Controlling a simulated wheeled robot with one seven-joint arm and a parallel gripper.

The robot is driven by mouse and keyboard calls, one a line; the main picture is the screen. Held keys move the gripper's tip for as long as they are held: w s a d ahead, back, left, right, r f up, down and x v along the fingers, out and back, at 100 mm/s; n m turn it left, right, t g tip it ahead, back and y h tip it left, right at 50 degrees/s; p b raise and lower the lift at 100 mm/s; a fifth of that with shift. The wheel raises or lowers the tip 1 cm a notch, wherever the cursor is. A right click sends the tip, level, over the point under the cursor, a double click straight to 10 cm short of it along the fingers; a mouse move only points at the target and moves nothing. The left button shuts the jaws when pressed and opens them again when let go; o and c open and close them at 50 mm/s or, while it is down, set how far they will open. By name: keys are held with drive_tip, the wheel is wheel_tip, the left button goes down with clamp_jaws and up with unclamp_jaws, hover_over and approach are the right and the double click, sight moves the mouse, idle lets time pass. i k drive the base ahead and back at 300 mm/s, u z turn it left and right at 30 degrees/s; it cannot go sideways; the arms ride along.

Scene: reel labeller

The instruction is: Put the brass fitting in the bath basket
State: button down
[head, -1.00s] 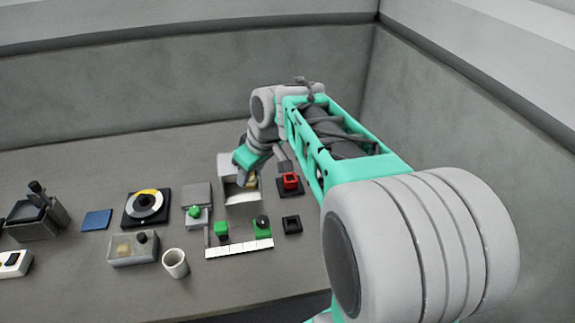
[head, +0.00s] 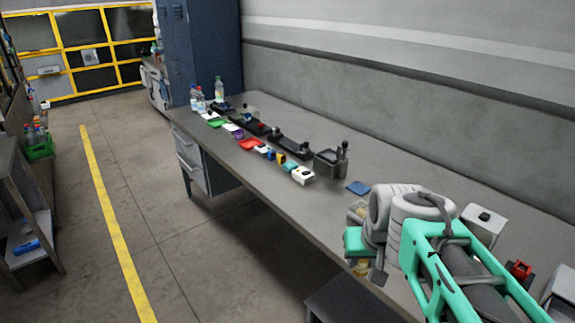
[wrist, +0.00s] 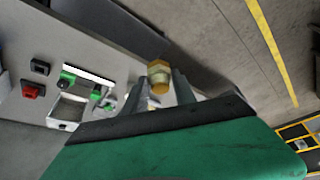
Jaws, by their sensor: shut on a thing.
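My gripper (wrist: 161,92) is shut on the brass fitting (wrist: 158,72), a hex-shaped gold piece between the fingertips in the wrist view. In the head view my gripper (head: 366,266) is over the bench's front edge at lower right, with a bit of the brass colour beside the fingers. A dark grey box with an upright black handle (head: 331,164) stands on the bench, up and left of my gripper. It may be the bath basket; its inside is hard to make out.
A blue pad (head: 358,188) lies right of the grey box. Several small coloured items and bottles (head: 219,89) line the bench to the far left. A red block (head: 519,271) is at right. A stool-like dark surface (head: 350,300) is below the bench edge.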

sight(329, 157)
drive_tip(key=u, duration=0.65)
drive_tip(key=i, duration=1)
drive_tip(key=u, duration=0.55)
drive_tip(key=i, duration=1.25)
drive_tip(key=z, duration=0.8)
drive_tip(key=i, duration=0.6)
drive_tip(key=z, duration=0.35)
